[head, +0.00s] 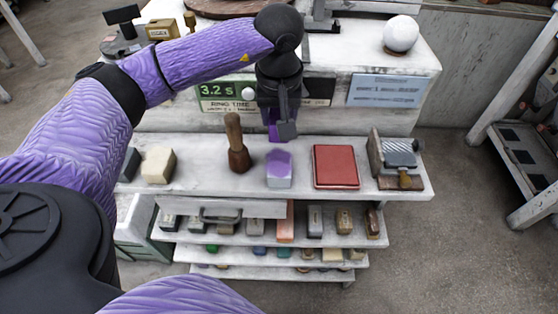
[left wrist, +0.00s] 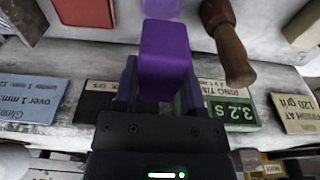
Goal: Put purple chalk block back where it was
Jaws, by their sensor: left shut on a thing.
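My left gripper (head: 280,128) hangs above the top shelf, in front of the sign panel, shut on a purple chalk block. The purple chalk block (left wrist: 164,58) shows large between the fingers in the left wrist view; in the head view only a sliver (head: 273,130) shows, the rest hidden by the gripper. A pale block with a purple top (head: 279,168) stands on the shelf below and nearer the front, apart from the held block. A purple patch (left wrist: 162,8) shows beyond the held block in the left wrist view. My right gripper is not in view.
A wooden mallet (head: 236,145) stands upright left of the pale block, and a red book-like slab (head: 335,166) lies to its right. A cream block (head: 158,165) and a metal tool (head: 400,160) flank them. A white sphere (head: 401,34) sits on the upper surface.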

